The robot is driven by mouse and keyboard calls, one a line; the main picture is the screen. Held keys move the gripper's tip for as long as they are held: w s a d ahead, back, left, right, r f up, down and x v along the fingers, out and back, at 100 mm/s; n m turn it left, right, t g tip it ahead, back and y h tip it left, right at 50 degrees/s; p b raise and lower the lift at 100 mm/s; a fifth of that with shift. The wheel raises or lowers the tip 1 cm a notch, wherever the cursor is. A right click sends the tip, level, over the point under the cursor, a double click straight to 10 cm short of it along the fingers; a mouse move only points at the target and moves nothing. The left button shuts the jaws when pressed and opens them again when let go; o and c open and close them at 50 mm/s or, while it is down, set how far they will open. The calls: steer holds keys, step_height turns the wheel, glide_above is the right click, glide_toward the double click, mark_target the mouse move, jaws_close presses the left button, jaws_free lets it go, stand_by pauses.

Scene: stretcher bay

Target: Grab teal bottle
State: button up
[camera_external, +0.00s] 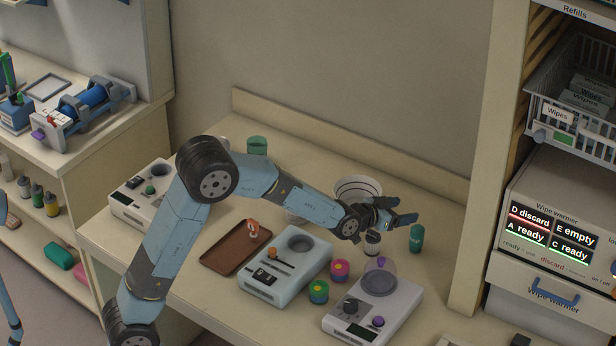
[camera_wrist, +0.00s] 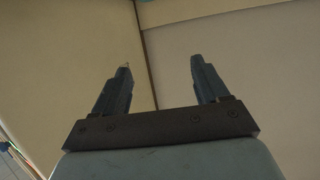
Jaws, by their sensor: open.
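The teal bottle (camera_external: 416,238) stands upright on the table at the right, behind the right-hand white device. My gripper (camera_external: 408,210) is open and empty, just above and to the left of the bottle in the external view. How far apart they are in depth I cannot tell. In the wrist view my two dark fingers (camera_wrist: 160,88) are spread with nothing between them. Only wall or panel surfaces show beyond them, and the teal bottle is not seen there.
A dark-capped jar (camera_external: 372,244) stands left of the bottle, below my wrist. A white device with a round plate (camera_external: 365,312) is in front. Pink (camera_external: 340,270) and green (camera_external: 318,291) containers, a brown tray (camera_external: 234,249) and stacked bowls (camera_external: 358,187) stand nearby. A shelf upright (camera_external: 490,170) rises at right.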

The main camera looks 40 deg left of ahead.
glide_toward(414, 230)
steer(key=x, duration=0.4)
steer(key=shift+f, duration=0.25)
steer(key=shift+x, duration=3.8)
steer(key=shift+r, duration=0.1)
steer(key=shift+c, duration=0.4)
steer(key=c, duration=1)
steer(key=shift+r, duration=0.1)
